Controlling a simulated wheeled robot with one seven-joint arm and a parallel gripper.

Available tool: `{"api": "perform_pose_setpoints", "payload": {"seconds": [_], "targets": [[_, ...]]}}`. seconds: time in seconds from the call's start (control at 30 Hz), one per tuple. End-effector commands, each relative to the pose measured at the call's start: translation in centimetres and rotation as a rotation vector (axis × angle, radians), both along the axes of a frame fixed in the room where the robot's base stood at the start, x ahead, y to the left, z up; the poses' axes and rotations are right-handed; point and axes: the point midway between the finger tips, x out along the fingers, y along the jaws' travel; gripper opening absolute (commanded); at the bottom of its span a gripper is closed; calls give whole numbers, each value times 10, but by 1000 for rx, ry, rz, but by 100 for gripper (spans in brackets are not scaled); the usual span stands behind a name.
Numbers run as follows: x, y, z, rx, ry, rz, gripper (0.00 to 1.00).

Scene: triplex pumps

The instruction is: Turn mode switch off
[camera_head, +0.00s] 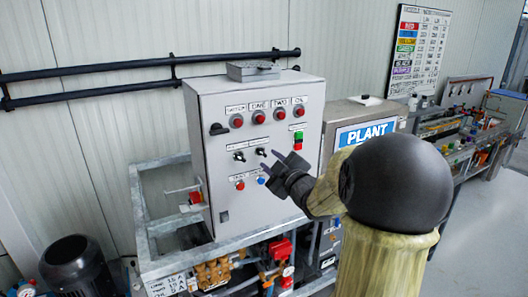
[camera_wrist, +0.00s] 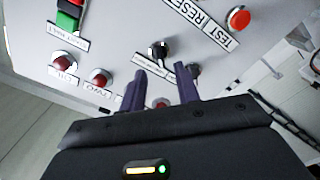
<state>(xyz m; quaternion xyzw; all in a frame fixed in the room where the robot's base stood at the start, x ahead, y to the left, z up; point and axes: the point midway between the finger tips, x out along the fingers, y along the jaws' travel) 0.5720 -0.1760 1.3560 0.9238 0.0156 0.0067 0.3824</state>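Two black selector switches sit mid-panel on the grey control cabinet (camera_head: 213,130): a left one (camera_head: 239,156) and a right one (camera_head: 261,152). Their labels are too small to read, so I cannot tell which is the mode switch. My gripper (camera_head: 270,161) is in front of the panel, close to the right switch, with its fingers apart and nothing between the tips. In the wrist view, turned roughly upside down, the right switch (camera_wrist: 158,50) shows just beyond the gap of my gripper (camera_wrist: 160,68). The left switch (camera_wrist: 193,69) is partly behind a finger. Contact is not visible.
Red lamps (camera_head: 259,117) line the panel top. A green and red button pair (camera_head: 298,140) is at right. A PLANT cabinet (camera_head: 348,110) stands right of the panel. Pump pipework (camera_head: 212,272) lies below.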

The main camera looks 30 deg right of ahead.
Motion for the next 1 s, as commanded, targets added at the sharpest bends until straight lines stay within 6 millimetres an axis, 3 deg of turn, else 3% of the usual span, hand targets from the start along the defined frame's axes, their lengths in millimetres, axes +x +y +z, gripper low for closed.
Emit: {"api": "perform_pose_setpoints", "payload": {"seconds": [0.3,0.67,0.83,1.0], "targets": [[44,2,1,1,1,2,32],[50,2,0,-1,0,0,32],[50,2,0,0,1,1,0],[50,2,0,0,1,0,0]]}}
